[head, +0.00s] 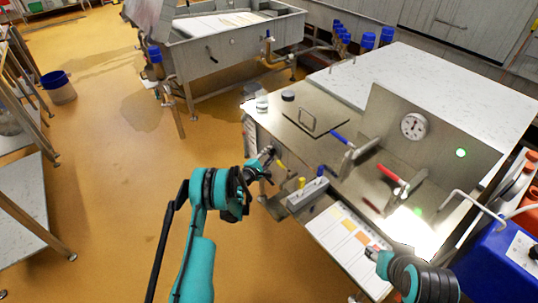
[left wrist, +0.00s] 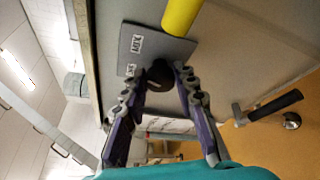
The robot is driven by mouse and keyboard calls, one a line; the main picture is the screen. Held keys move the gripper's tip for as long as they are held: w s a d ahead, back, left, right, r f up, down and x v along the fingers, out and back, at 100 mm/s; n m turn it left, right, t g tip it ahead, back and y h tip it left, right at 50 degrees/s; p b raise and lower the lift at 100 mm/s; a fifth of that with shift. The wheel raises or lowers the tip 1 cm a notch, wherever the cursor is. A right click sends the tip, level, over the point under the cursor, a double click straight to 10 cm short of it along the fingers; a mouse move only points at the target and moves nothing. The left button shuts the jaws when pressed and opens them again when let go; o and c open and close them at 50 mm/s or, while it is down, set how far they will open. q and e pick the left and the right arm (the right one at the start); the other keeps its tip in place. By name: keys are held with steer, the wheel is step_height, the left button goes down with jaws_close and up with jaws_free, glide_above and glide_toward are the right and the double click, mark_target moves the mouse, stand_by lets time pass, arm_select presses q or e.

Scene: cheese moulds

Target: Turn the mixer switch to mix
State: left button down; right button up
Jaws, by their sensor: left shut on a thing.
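The mixer switch is a dark round knob (left wrist: 160,74) on a grey plate (left wrist: 128,48) in the left wrist view. The plate carries a label that seems to read MIX (left wrist: 136,43) and a smaller label (left wrist: 131,70) that I cannot read. My left gripper (left wrist: 161,80) is shut on the knob, one finger on each side. In the head view my left gripper (head: 268,158) is at the near left side of the steel bench, and hides the switch. Which way the knob points is unclear. My right gripper (head: 376,254) is by the bench's front edge; its fingers are too small to judge.
A yellow handle (left wrist: 181,14) sticks out close beside the plate. The steel bench (head: 290,128) carries a blue-handled lever (head: 341,138), a red-handled lever (head: 388,172) and a round gauge (head: 414,126). A blue container (head: 490,265) stands at the right.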

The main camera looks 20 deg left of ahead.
arm_select(q)
steer(key=shift+m+t, duration=0.3)
steer(key=shift+m, duration=0.3)
steer(key=shift+f, duration=0.1)
steer(key=c, duration=1.2)
jaws_free()
step_height(320, 180, up, 9)
steer(key=shift+s+a+r, duration=0.1)
steer(key=shift+s+r, duration=0.05)
steer(key=shift+r, duration=0.4)
